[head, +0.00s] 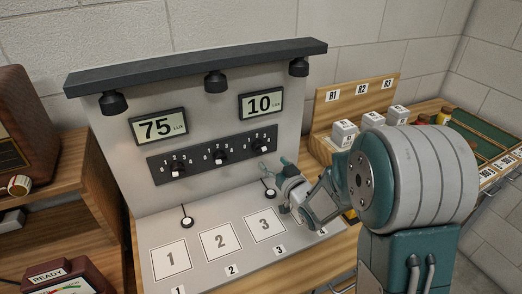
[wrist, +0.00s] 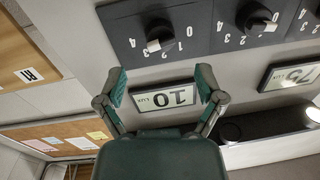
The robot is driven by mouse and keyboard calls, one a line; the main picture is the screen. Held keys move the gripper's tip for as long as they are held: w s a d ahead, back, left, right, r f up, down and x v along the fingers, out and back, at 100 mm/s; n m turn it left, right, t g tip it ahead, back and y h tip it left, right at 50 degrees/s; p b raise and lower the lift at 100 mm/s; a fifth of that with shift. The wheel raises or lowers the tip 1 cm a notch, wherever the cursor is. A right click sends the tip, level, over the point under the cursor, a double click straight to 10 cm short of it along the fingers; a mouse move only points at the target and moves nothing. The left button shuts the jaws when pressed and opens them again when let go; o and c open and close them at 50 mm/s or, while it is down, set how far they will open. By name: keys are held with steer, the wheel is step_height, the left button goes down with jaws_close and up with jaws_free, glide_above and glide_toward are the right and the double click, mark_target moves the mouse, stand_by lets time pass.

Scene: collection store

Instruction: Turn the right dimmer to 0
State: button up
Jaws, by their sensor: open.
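The right dimmer (head: 259,144) is a black knob at the right end of the black dimmer strip (head: 200,163) on the grey panel. In the wrist view, upside down, the right dimmer (wrist: 156,36) shows a white pointer mark near the 2, away from its 0. My gripper (head: 274,165) is open and empty, just below and right of that dimmer in the head view. In the wrist view its fingers (wrist: 160,82) stand apart on either side of the 10 LUX display (wrist: 165,97), and the dimmer is ahead of the fingertips, untouched.
The middle dimmer (head: 220,156) and left dimmer (head: 177,169) sit close by on the same strip. A 75 LUX display (head: 158,126) hangs above left. Lamps (head: 215,82) project from the top ledge. Numbered squares (head: 220,242) lie on the panel's base. White blocks (head: 344,132) stand at the right.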

mark_target(262, 151)
steer(key=x, duration=0.7)
steer(key=c, duration=1.1)
